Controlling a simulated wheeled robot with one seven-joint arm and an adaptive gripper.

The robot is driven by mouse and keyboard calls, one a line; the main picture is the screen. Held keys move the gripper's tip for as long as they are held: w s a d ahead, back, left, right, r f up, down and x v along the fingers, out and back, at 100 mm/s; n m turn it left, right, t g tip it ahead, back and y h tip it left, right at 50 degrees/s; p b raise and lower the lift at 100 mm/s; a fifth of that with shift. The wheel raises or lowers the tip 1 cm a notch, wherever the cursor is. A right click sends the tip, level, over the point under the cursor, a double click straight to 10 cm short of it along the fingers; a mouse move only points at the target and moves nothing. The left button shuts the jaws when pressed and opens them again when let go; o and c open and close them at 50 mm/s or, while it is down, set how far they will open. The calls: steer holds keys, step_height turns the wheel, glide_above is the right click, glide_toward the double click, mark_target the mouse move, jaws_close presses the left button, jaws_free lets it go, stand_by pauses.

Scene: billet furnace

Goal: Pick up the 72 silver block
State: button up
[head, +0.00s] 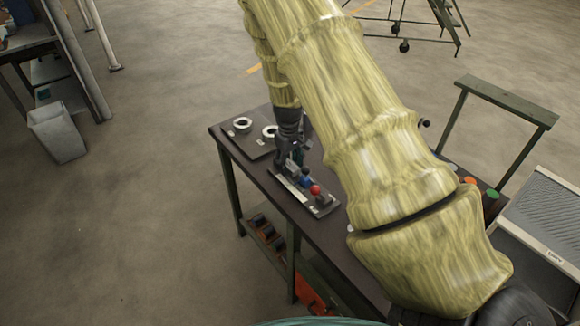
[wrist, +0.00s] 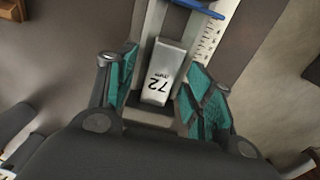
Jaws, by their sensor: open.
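The silver block (wrist: 162,75) shows in the wrist view, with "72" and smaller lettering on its top face. It lies in a channel of a fixture with a ruler scale along its right side. My gripper (wrist: 167,88) is open, with its teal-padded fingers on either side of the block. A gap shows between the block and the right finger; the left finger is close to it, and I cannot tell whether they touch. In the head view my gripper (head: 286,160) is over the fixture (head: 318,208) on the dark workbench, and the block is hidden there.
Blue and red knobs (head: 315,190) stand on the fixture. Two white rings (head: 242,124) sit on a plate at the bench's far left. Orange and green round items (head: 470,182) and a green frame (head: 507,90) are at the right. A grey bin (head: 57,132) stands on the floor.

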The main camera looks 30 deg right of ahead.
jaws_close()
steer(key=shift+r, duration=0.15)
